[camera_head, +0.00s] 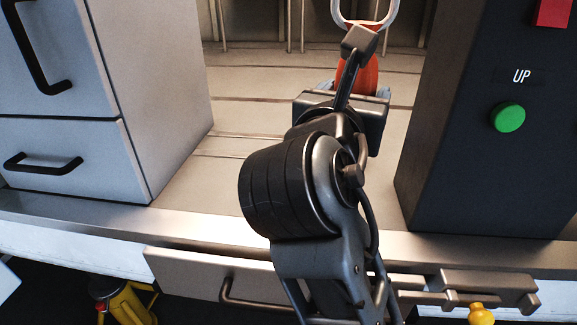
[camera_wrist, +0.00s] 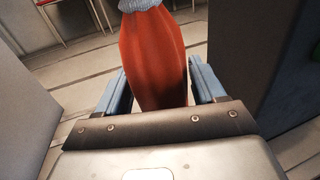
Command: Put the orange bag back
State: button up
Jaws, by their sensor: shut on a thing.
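The orange bag (camera_head: 362,72) is at the top centre of the head view, mostly hidden behind my gripper and wrist. A pale loop handle (camera_head: 392,14) rises above it. In the wrist view the bag (camera_wrist: 153,58) fills the space between the two blue fingers, with a grey-blue band at its top. My gripper (camera_wrist: 158,88) is shut on the bag; in the head view its fingertips are mostly hidden by my arm. Whether the bag touches the surface below is hidden.
A grey drawer cabinet (camera_head: 165,85) stands at left on the metal worktop (camera_head: 235,160). A dark control box with a green UP button (camera_head: 508,117) stands at right. The worktop between them is clear. A drawer (camera_head: 200,275) and yellow things (camera_head: 128,300) are below the front edge.

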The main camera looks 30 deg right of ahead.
jog(key=w+a+f+b, duration=0.1)
jog(key=w+a+f, duration=0.6)
jog(key=f, duration=0.2)
jog(key=shift+f, duration=0.4)
jog(key=shift+w+f, duration=0.1)
jog(key=shift+f, duration=0.05)
jog(key=o, duration=1.3)
jog(key=shift+f, duration=0.1)
jog(key=shift+c, duration=0.2)
jog(key=v, duration=1.2)
jog(key=shift+b, duration=0.3)
